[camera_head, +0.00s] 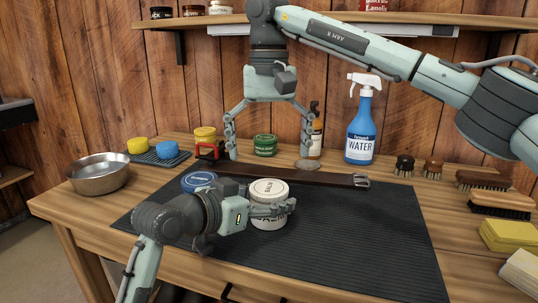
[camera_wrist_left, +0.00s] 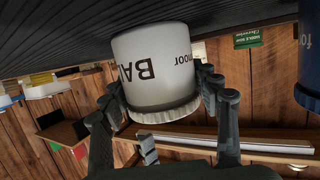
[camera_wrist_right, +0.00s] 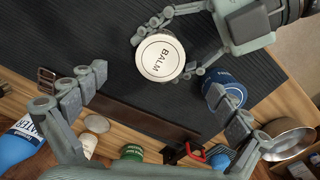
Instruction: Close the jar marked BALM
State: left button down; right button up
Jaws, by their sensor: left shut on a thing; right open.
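The white jar marked BALM (camera_head: 268,217) stands upright on the dark mat. Its pale lid (camera_wrist_right: 160,58), lettered BALM, sits on top; I cannot tell how tightly. The jar and the lid's ridged rim also show in the left wrist view (camera_wrist_left: 155,65). My left gripper (camera_head: 270,209) is shut on the jar's side, below the lid. My right gripper (camera_head: 268,140) is open and empty, raised above the back of the table, behind the jar. In the right wrist view its fingers are spread wide, with the lid beyond them.
A blue-lidded jar (camera_head: 199,180) stands left of the BALM jar. A leather strap (camera_head: 310,176) lies behind it. A green tin (camera_head: 265,145), a spray bottle (camera_head: 360,130) and a flat round disc (camera_head: 307,164) are at the back. Brushes (camera_head: 500,204) line the right; a metal bowl (camera_head: 99,177) is left.

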notch_tip(320, 180, up, 11)
jog(key=shift+r, duration=0.2)
pick_arm(q)
jog(key=shift+c, duration=1.6)
grip_release()
jog(key=v, duration=1.2)
